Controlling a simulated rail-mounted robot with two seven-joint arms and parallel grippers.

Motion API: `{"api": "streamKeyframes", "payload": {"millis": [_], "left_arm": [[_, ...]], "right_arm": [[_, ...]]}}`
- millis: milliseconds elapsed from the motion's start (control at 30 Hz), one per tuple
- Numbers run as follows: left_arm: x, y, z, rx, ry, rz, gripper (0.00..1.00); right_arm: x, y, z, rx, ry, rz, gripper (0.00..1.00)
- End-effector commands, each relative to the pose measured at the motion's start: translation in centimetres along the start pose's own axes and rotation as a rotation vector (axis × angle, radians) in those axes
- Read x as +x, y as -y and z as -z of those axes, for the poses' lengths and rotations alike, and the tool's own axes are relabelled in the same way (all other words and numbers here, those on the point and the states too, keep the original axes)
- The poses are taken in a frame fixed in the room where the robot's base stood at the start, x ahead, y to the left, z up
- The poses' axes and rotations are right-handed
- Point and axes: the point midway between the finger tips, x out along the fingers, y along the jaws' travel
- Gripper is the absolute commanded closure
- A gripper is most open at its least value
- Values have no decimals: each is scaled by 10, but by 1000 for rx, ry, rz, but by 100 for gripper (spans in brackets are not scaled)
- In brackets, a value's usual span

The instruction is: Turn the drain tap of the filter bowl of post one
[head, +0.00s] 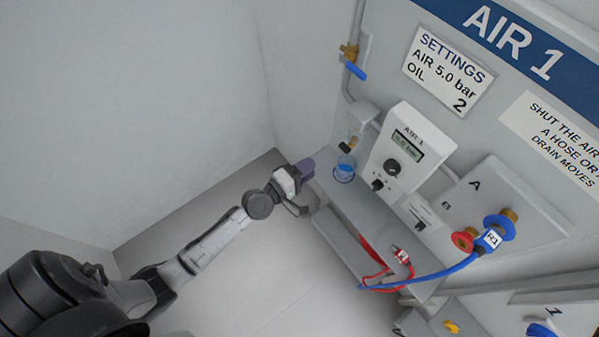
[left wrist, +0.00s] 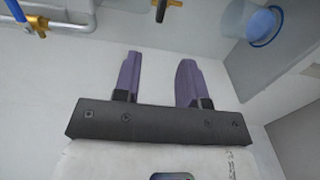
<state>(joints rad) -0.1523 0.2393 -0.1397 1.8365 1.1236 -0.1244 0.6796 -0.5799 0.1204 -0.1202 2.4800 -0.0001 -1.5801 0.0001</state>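The filter bowl (head: 357,124) of the AIR 1 post is a small clear cup on the wall unit, left of the gauge panel. Its drain tap (head: 347,147), black and brass, is just below it. In the left wrist view the tap (left wrist: 161,11) shows at the top edge, beyond the fingertips, with a black lever. My left gripper (head: 307,167) has purple fingers and is to the left of and below the tap, apart from it. In the left wrist view the gripper (left wrist: 159,68) is open with nothing between its fingers. My right gripper is not in view.
A clear cup with blue contents (head: 344,170) stands on the grey ledge (head: 375,215) below the tap, close to my fingers. A blue-handled valve (head: 355,70) is on the pipe above. The gauge panel (head: 405,150) and red and blue hoses (head: 430,277) are to the right.

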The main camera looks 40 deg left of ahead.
Motion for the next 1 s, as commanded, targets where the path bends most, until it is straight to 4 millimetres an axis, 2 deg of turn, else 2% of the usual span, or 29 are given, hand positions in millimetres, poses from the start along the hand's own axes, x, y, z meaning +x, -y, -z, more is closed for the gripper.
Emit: {"api": "streamKeyframes", "payload": {"millis": [100,300,1000], "left_arm": [[-14,1,1,2,-1,0,62],[-25,0,0,0,-1,0,62],[-26,0,0,20,-1,-1,62]], "right_arm": [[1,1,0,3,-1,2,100],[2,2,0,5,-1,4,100],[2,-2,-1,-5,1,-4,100]]}}
